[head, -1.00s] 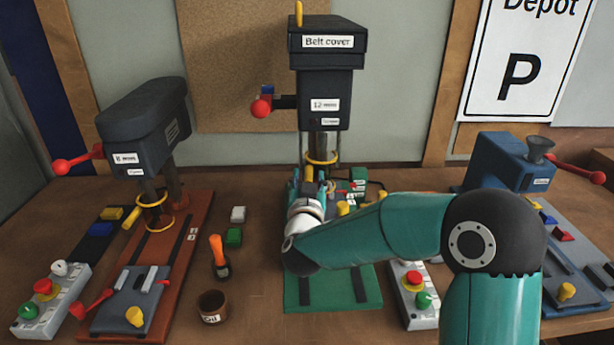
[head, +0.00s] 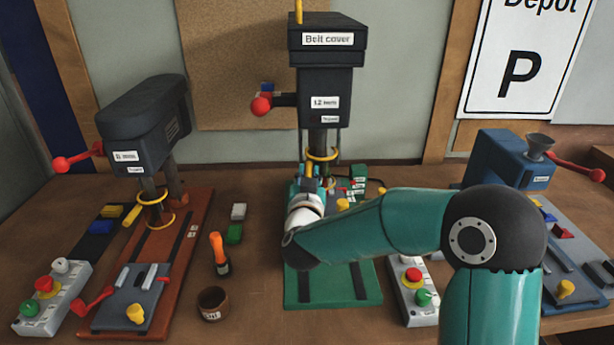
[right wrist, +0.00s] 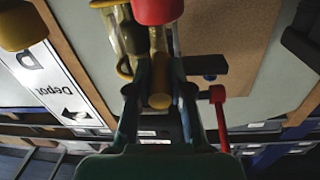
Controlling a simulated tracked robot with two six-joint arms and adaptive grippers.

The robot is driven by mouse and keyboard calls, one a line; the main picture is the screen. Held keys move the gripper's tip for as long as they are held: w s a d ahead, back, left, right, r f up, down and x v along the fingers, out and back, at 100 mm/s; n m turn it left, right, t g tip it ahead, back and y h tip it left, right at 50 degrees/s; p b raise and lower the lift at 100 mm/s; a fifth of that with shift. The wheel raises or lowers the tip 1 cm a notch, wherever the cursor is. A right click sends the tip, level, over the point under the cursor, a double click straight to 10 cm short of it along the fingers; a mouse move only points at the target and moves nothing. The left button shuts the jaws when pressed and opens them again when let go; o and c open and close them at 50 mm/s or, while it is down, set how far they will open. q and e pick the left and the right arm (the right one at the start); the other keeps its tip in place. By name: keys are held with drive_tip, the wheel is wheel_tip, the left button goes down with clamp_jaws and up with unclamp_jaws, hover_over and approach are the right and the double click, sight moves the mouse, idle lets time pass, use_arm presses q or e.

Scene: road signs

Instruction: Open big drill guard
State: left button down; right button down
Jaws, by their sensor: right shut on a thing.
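The big drill (head: 324,95) stands at the back centre, with the "Belt cover" box on top. Its guard (head: 322,154) has a yellow ring below the drill head and clear sides. A yellow handle (head: 309,171) stands upright at the guard's front. My right gripper (head: 308,184) is at the handle, partly hidden by its own wrist. In the right wrist view the fingers (right wrist: 160,98) are shut on the rounded yellow handle end (right wrist: 159,101). How far the guard is open cannot be told. My left gripper is not in view.
A smaller drill (head: 145,125) on an orange base stands left, with a red lever. A blue machine (head: 512,160) stands right. A button box (head: 413,290) sits beside the green base (head: 330,298). An orange-handled brush (head: 219,255) and brown pot (head: 212,304) stand at the left front.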

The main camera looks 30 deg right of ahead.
wheel_tip(320, 180, up, 5)
drive_tip(key=shift+r+p, duration=0.1)
drive_tip(key=shift+p, duration=0.8)
drive_tip(key=c, duration=1.1)
unclamp_jaws()
drive_tip(key=shift+o, duration=0.2)
drive_tip(key=v, duration=1.1)
drive_tip(key=shift+s+a+f, duration=0.2)
drive_tip(key=shift+s+a, duration=0.1)
